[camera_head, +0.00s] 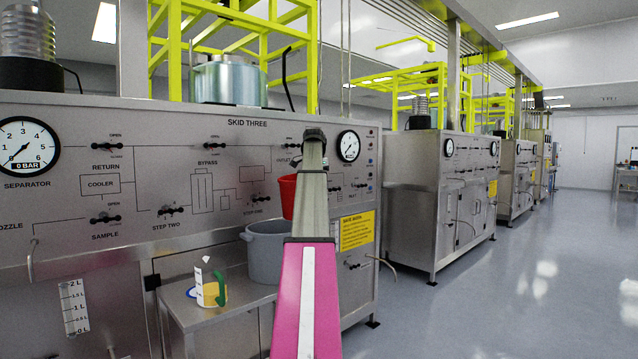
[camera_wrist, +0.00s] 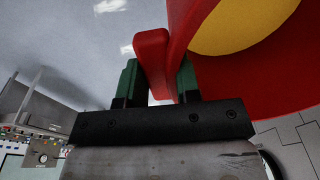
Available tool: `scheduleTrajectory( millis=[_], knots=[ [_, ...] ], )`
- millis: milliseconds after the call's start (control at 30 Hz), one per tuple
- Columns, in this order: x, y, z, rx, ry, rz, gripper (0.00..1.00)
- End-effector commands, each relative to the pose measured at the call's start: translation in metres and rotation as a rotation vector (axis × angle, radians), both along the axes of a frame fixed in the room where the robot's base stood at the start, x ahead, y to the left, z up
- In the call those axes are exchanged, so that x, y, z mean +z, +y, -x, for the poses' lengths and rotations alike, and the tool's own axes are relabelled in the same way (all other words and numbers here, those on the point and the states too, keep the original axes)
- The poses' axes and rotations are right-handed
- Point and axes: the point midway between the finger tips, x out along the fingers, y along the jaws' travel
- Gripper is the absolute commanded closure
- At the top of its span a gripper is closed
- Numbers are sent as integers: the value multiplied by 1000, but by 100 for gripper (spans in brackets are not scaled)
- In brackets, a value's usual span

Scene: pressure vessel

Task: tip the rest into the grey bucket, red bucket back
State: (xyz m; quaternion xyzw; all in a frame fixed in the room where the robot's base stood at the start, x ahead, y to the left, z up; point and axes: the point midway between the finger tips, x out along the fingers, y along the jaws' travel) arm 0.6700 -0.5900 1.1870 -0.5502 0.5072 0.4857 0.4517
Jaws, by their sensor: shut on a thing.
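The red bucket (camera_head: 287,194) is in the air above the grey bucket in the head view, partly hidden behind my arm. In the wrist view the red bucket (camera_wrist: 285,65) fills the upper right, and yellow shows inside its rim. My gripper (camera_wrist: 158,80) is shut on the bucket's red handle (camera_wrist: 151,55), between its green fingers. My gripper is hidden in the head view. The grey bucket (camera_head: 262,255) stands upright on the steel shelf. My arm covers its right part, and its inside is hidden.
A white jug (camera_head: 207,283) with a green handle and yellow lower part stands on the steel shelf (camera_head: 188,316), left of the grey bucket. The skid panel (camera_head: 130,215) with valve handles rises behind. Open floor (camera_head: 480,300) lies to the right.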

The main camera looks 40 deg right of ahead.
Motion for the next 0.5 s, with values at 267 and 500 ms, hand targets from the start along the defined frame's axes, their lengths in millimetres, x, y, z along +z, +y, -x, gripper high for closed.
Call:
scheduleTrajectory(
  millis=[267,500],
  knots=[
    [8,18,2,1,-12,147,100],
    [16,31,4,1,-21,257,100]
  ],
)
